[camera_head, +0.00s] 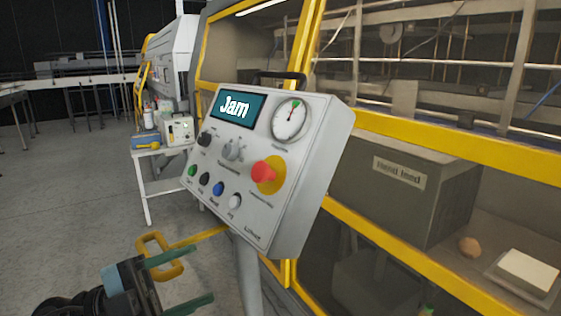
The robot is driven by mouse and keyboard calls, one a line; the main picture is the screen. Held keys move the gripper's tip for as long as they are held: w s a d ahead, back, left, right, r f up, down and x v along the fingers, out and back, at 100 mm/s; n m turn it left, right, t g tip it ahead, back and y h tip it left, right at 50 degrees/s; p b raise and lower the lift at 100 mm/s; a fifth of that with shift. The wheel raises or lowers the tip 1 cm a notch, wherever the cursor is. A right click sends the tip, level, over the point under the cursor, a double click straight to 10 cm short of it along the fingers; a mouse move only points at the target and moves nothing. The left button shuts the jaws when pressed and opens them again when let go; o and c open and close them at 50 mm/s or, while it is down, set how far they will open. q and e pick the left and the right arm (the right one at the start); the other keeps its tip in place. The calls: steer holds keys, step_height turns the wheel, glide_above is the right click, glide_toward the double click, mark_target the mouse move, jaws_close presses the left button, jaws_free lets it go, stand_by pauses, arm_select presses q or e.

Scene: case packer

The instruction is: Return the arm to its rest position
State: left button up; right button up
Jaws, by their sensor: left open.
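My left gripper (204,272) is at the bottom left, its two green fingers apart and pointing right, with nothing between them. It is below and to the left of the grey control panel (325,135), apart from it in the picture. The panel stands on a grey post and its screen (232,107) reads "Jam". It carries a round gauge (289,122), a red mushroom button (263,173) on a yellow base, and several knobs and coloured buttons. My right gripper is not in view.
A yellow-framed machine (435,140) with clear panels fills the right side, with a grey box (385,190) inside. A yellow looped handle (178,270) shows close to my left gripper. A small white table (145,185) stands behind. The grey floor (70,200) at left is clear.

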arm_select(q)
steer(key=a+f+n+t+y, duration=0.4)
steer(key=f+n+t+y, duration=0.35)
steer(key=f+n, duration=0.45)
steer(key=a+f+n+t+y, duration=0.5)
steer(key=f+n+y, duration=0.4)
steer(key=f, duration=0.5)
steer(key=s+d+f+n+g+y, duration=0.1)
steer(key=s+f+g, duration=0.7)
steer(key=s+f, duration=0.9)
step_height(320, 180, down, 4)
steer(key=shift+s+d+r+n+y, duration=0.15)
steer(key=shift+s+d+n+y, duration=0.2)
steer(key=shift+n+y, duration=0.7)
steer(key=shift+w, duration=0.1)
steer(key=shift+c, duration=0.3)
